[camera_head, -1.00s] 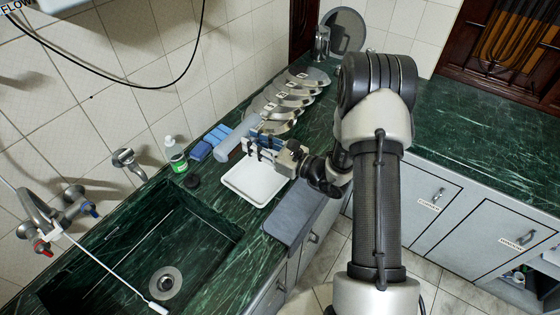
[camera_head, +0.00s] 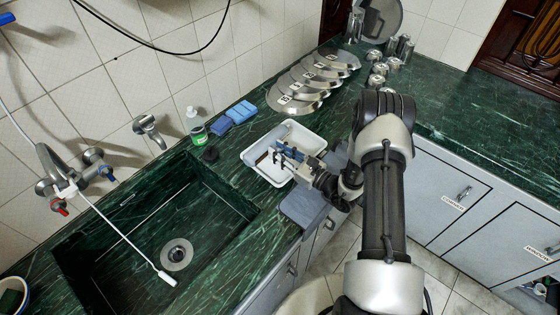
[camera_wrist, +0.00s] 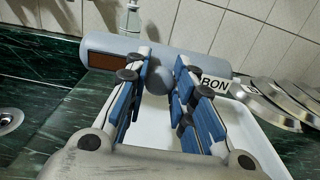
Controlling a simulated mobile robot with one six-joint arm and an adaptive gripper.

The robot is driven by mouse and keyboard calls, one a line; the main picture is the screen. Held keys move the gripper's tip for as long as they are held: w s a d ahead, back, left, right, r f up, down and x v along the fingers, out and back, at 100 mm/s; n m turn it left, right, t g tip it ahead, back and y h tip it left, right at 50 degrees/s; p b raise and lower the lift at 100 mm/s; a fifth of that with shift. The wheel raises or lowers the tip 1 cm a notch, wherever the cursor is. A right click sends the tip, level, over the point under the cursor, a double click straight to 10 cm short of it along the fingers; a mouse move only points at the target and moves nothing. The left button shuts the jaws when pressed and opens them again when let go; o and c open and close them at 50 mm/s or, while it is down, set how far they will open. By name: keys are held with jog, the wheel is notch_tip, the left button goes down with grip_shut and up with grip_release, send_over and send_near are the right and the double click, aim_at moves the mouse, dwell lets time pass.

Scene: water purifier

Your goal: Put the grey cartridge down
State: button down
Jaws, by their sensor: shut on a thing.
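The grey cartridge (camera_head: 264,146) is a long grey cylinder lying level over the far side of the white tray (camera_head: 316,136). In the wrist view the cartridge (camera_wrist: 188,66) spans the picture behind the fingers, with a brown patch at its left and a label showing "BON" at its right. My gripper (camera_head: 282,154) reaches over the tray from the right, its blue-padded fingers shut on the cartridge. In the wrist view the gripper (camera_wrist: 160,82) has a round grey knob between its fingertips. I cannot tell whether the cartridge touches the tray.
Metal discs with number labels (camera_head: 297,97) stand in a row behind the tray. Blue sponges (camera_head: 241,111) and a green-labelled bottle (camera_head: 196,126) are on its left. The sink (camera_head: 165,225) opens at the front left.

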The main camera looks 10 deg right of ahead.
notch_tip(320, 180, down, 4)
jog(key=shift+r+b, duration=0.15)
jog(key=shift+b, duration=0.25)
jog(key=shift+f+b, duration=0.6)
jog(key=shift+b, duration=0.05)
jog(key=c, duration=1.4)
grip_release()
jog(key=shift+o, duration=0.2)
